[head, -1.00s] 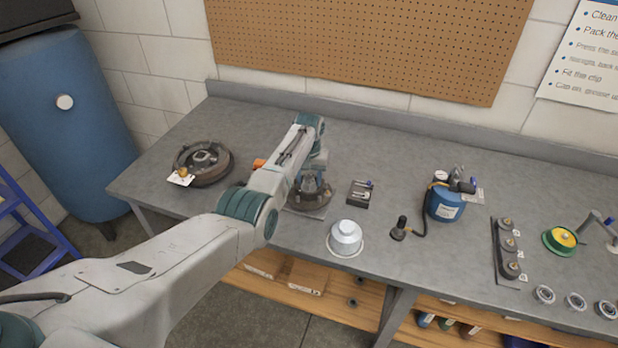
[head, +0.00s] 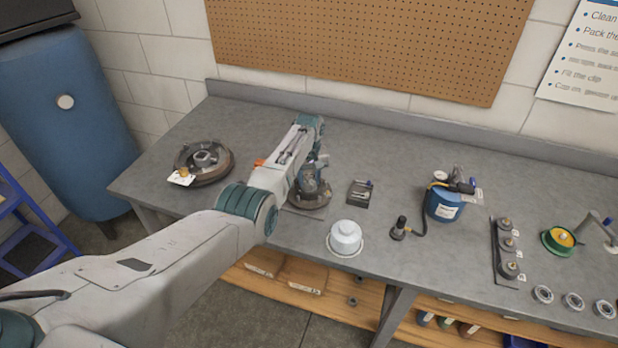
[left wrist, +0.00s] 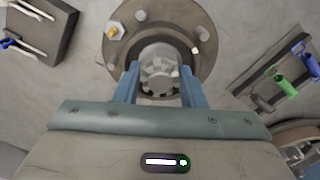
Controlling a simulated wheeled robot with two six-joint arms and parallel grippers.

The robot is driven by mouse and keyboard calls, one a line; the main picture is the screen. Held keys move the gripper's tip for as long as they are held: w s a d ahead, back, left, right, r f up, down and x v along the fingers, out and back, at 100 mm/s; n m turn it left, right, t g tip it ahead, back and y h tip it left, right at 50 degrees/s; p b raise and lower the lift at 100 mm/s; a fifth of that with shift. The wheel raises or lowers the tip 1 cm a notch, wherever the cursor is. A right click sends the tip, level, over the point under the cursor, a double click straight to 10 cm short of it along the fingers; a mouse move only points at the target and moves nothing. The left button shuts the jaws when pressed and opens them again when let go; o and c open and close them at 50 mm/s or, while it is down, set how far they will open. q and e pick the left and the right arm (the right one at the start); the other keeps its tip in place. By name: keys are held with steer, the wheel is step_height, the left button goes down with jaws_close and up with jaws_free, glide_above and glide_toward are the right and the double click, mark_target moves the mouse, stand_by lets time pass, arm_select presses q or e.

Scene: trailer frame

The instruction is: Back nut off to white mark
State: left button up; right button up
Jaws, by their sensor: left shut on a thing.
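A round metal hub (head: 312,199) with a dark flange stands on the bench, partly hidden behind my left arm in the head view. In the left wrist view the hub flange (left wrist: 194,18) shows studs around its rim and a brass-coloured fitting. A castellated nut (left wrist: 160,73) sits at the hub's centre. My left gripper (left wrist: 160,85) reaches down over the hub, its blue fingers on either side of the nut and shut on it. A small white spot shows on the flange near the right finger. My right gripper is not in view.
A second hub or drum with a tag (head: 205,160) lies at the left. A small dark tray (head: 361,193), a white capped pot (head: 345,238) and a blue canister (head: 445,203) stand to the right. The bench between them is clear.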

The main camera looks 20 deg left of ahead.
arm_select(q)
steer(key=o, duration=0.7)
steer(key=shift+r, duration=0.1)
step_height(320, 180, up, 11)
steer(key=shift+f+b, duration=0.1)
steer(key=shift+b, duration=1.05)
steer(key=shift+s, duration=0.1)
